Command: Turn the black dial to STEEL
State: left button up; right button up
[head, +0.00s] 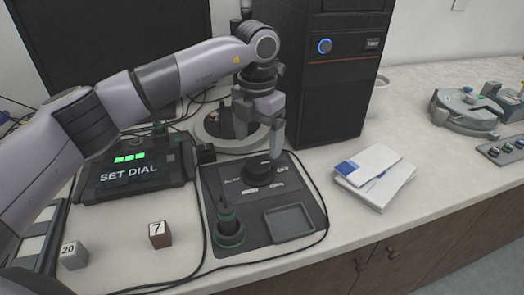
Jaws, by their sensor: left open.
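The black dial (258,174) sits on a dark control panel (224,190) on the counter. Small white labels stand around the dial, but they are too small to read, so I cannot tell which one it points at. My left gripper (265,150) hangs down just above and behind the dial, with its jaws open. One finger reaches down near the dial's right side; I cannot tell whether it touches. My right gripper is not in view.
A display reading "SET DIAL" (130,176) stands left of the panel. The panel also has a green-ringed joystick (230,232) and a square tray (288,222). Blocks marked 7 (160,235) and 20 (73,255) lie in front. White boxes (374,178) lie right; a black tower (335,75) stands behind.

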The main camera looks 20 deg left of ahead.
aim_at(258, 164)
pick_arm(q)
notch_tip(258, 164, down, 7)
jog(key=shift+s+r, duration=0.15)
jog(key=shift+r, duration=0.05)
jog(key=c, duration=1.1)
